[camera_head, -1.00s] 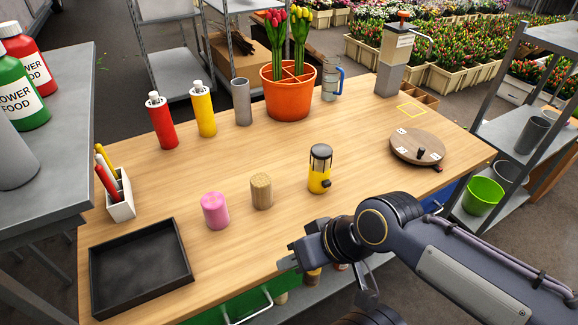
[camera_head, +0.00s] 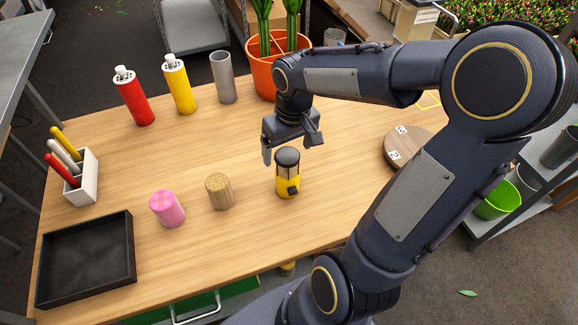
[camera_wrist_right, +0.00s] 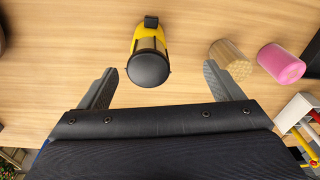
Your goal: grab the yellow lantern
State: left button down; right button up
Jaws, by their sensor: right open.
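The yellow lantern (camera_head: 287,180), with a dark cap, stands upright on the wooden table, right of the wooden cylinder. My right gripper (camera_head: 292,155) is open and empty, just behind and above the lantern, with its fingers pointing down. In the right wrist view the lantern (camera_wrist_right: 149,52) shows between the lines of the two spread fingers, ahead of the fingertips (camera_wrist_right: 160,80). No finger is seen touching it. My left gripper is in neither view.
The wooden cylinder (camera_head: 220,191) and a pink cylinder (camera_head: 167,209) stand left of the lantern. A black tray (camera_head: 128,262) lies at the front left. A red bottle (camera_head: 134,98), a yellow bottle (camera_head: 180,87), a grey cylinder (camera_head: 223,78) and an orange pot (camera_head: 262,78) stand behind. A round board (camera_head: 412,140) is at right.

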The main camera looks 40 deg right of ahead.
aim_at(287, 162)
jog(key=shift+g, duration=0.5)
jog(key=w+d+f, duration=0.2)
jog(key=w, duration=0.1)
jog(key=shift+d+f, duration=0.2)
jog(key=shift+f, duration=0.2)
notch_tip(287, 162, down, 7)
jog(key=shift+a+f+p, duration=0.15)
jog(key=shift+f+p, duration=0.05)
jog(key=shift+p, duration=0.45)
jog(key=shift+w, duration=0.1)
jog(key=c, duration=1.3)
jog(key=shift+o, duration=0.2)
jog(key=shift+r, duration=0.15)
